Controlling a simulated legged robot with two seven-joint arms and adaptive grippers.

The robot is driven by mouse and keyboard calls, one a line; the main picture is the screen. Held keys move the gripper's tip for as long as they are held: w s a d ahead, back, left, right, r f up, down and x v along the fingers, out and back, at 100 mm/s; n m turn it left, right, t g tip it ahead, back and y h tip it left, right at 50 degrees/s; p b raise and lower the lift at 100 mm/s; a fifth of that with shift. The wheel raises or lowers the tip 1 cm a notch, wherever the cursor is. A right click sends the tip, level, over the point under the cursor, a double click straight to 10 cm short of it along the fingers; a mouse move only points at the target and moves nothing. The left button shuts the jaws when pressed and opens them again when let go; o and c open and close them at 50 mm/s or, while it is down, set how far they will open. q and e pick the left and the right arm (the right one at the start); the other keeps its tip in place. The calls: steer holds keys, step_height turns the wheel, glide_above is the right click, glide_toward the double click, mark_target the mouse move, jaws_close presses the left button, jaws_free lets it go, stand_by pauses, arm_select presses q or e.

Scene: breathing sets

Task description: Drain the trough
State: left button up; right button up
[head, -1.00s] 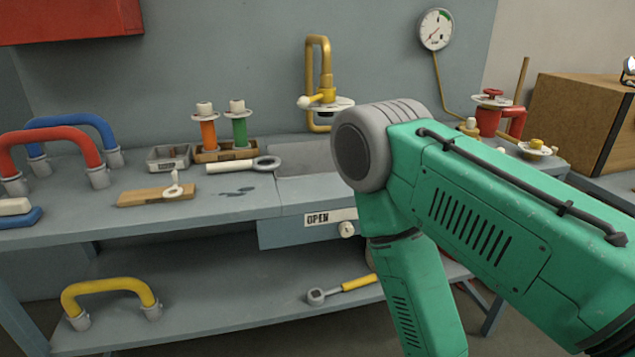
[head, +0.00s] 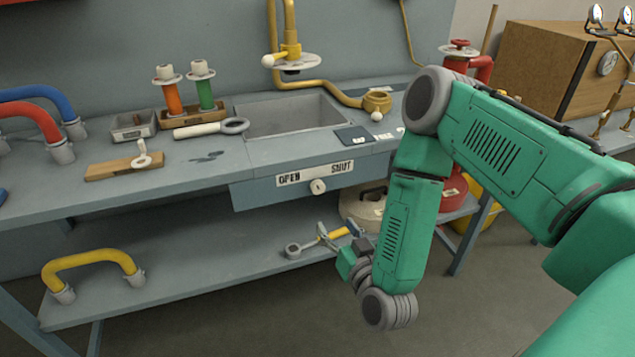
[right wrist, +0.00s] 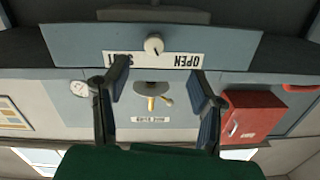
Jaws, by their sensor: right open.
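The grey trough (head: 300,128) is sunk into the bench top, and its visible inside looks empty. Below it, a blue-grey front panel (head: 250,194) carries a label with OPEN at left and SHUT at right. A pale round knob (head: 318,187) sits under the label, nearer its middle. The knob (right wrist: 154,45) and panel (right wrist: 60,45) appear upside down in the right wrist view. My right gripper (head: 338,232) is open and empty, below and slightly right of the knob; its spread fingers (right wrist: 160,95) show in the right wrist view. My left gripper is out of view.
A brass tap (head: 288,40) with a pale-ended lever hangs above the trough. A yellow-handled tool (head: 295,250) lies on the lower shelf behind my right gripper. A white-handled ring tool (head: 205,130) lies left of the trough. Space before the panel looks clear.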

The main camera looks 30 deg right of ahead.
mark_target(320, 190)
steer(key=shift+h, duration=0.4)
steer(key=x, duration=0.4)
steer(key=r+b+x, duration=0.1)
steer(key=x, duration=0.9)
steer(key=shift+w+d+r+b, duration=0.1)
steer(key=shift+d+r+b, duration=0.15)
steer(key=shift+b, duration=0.1)
steer(key=shift+t, duration=0.3)
steer(key=shift+a, duration=0.1)
jaws_close()
